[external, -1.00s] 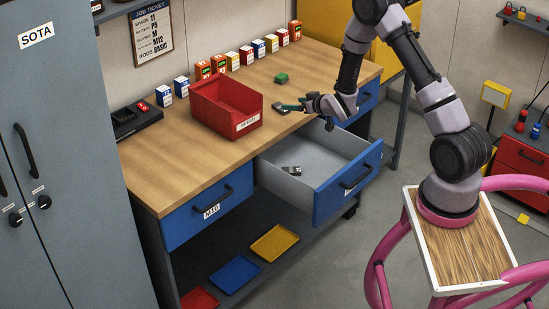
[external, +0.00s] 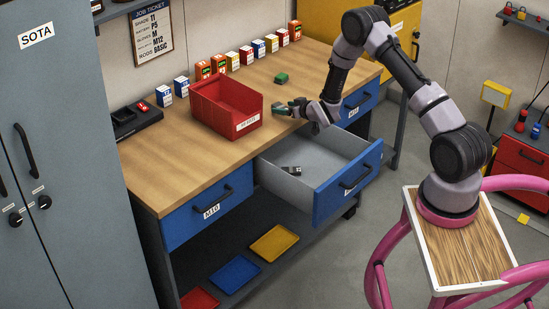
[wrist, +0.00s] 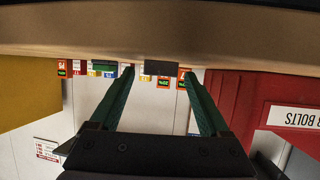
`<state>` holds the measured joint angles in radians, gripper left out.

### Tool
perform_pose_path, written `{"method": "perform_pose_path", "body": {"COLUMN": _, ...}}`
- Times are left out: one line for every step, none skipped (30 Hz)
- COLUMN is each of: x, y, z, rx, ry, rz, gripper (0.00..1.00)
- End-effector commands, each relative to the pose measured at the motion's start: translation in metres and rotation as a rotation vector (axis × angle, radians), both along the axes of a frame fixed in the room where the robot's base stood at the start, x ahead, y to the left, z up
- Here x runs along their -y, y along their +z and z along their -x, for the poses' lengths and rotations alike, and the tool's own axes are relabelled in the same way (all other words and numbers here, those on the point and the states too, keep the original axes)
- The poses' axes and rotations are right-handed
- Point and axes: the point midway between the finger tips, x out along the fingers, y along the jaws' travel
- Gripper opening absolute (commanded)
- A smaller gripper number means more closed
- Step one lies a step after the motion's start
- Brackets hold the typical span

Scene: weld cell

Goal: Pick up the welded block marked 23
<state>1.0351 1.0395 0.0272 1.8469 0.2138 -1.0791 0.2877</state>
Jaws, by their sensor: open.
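A small dark grey block (wrist: 158,68) sits on the bench top, and in the wrist view it shows between the two fingertips. My gripper (wrist: 158,76) is open with its green fingers pointing at it; I cannot tell whether they touch it. In the external view my gripper (external: 283,109) is low over the bench, right of the red bin, and largely hides that block. A green block (external: 281,78) lies farther back and shows in the wrist view (wrist: 103,66). A small metallic block (external: 291,170) lies in the open drawer. No number 23 is legible on any block.
The red bin (external: 226,105) stands close to my gripper, labelled for bolts in the wrist view (wrist: 295,118). The open drawer (external: 327,163) juts out below my arm. Several small boxes (external: 245,55) line the back of the bench (external: 180,150).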

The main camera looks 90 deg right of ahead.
Motion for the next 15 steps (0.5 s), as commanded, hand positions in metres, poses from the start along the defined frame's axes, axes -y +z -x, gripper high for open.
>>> {"method": "perform_pose_path", "body": {"x": 0.0042, "y": -0.0021, "z": -0.0025, "rx": 0.001, "ry": 0.0, "rz": 0.001, "gripper": 0.8}}
{"method": "perform_pose_path", "body": {"x": 0.0059, "y": -0.0026, "z": -0.0037, "rx": 0.0, "ry": -0.001, "rz": 0.001, "gripper": 0.8}}
{"method": "perform_pose_path", "body": {"x": 0.0072, "y": -0.0033, "z": -0.0046, "rx": 0.0, "ry": -0.001, "rz": 0.0, "gripper": 0.8}}
{"method": "perform_pose_path", "body": {"x": 0.0077, "y": -0.0037, "z": -0.005, "rx": 0.0, "ry": -0.001, "rz": 0.0, "gripper": 0.8}}
{"method": "perform_pose_path", "body": {"x": 0.0079, "y": -0.0038, "z": -0.0052, "rx": 0.0, "ry": -0.001, "rz": 0.0, "gripper": 0.8}}
{"method": "perform_pose_path", "body": {"x": 0.008, "y": -0.0038, "z": -0.0052, "rx": 0.0, "ry": -0.001, "rz": 0.0, "gripper": 0.8}}
{"method": "perform_pose_path", "body": {"x": 0.0079, "y": -0.0038, "z": -0.0052, "rx": -0.001, "ry": -0.001, "rz": 0.001, "gripper": 0.8}}
{"method": "perform_pose_path", "body": {"x": 0.0079, "y": -0.0038, "z": -0.0051, "rx": -0.001, "ry": -0.001, "rz": 0.001, "gripper": 0.8}}
{"method": "perform_pose_path", "body": {"x": 0.0078, "y": -0.0036, "z": -0.0051, "rx": -0.001, "ry": -0.001, "rz": 0.001, "gripper": 0.8}}
{"method": "perform_pose_path", "body": {"x": 0.0078, "y": -0.0036, "z": -0.0051, "rx": -0.001, "ry": -0.001, "rz": 0.001, "gripper": 0.8}}
{"method": "perform_pose_path", "body": {"x": 0.0078, "y": -0.0036, "z": -0.0051, "rx": -0.001, "ry": -0.001, "rz": 0.001, "gripper": 0.69}}
{"method": "perform_pose_path", "body": {"x": 0.0078, "y": -0.0036, "z": -0.0051, "rx": -0.001, "ry": -0.001, "rz": 0.001, "gripper": 0.53}}
{"method": "perform_pose_path", "body": {"x": 0.0078, "y": -0.0036, "z": -0.005, "rx": -0.001, "ry": -0.001, "rz": 0.001, "gripper": 0.42}}
{"method": "perform_pose_path", "body": {"x": 0.0078, "y": -0.0036, "z": -0.005, "rx": -0.001, "ry": -0.001, "rz": 0.001, "gripper": 0.3}}
{"method": "perform_pose_path", "body": {"x": 0.0078, "y": -0.0036, "z": -0.005, "rx": -0.001, "ry": -0.001, "rz": 0.001, "gripper": 0.15}}
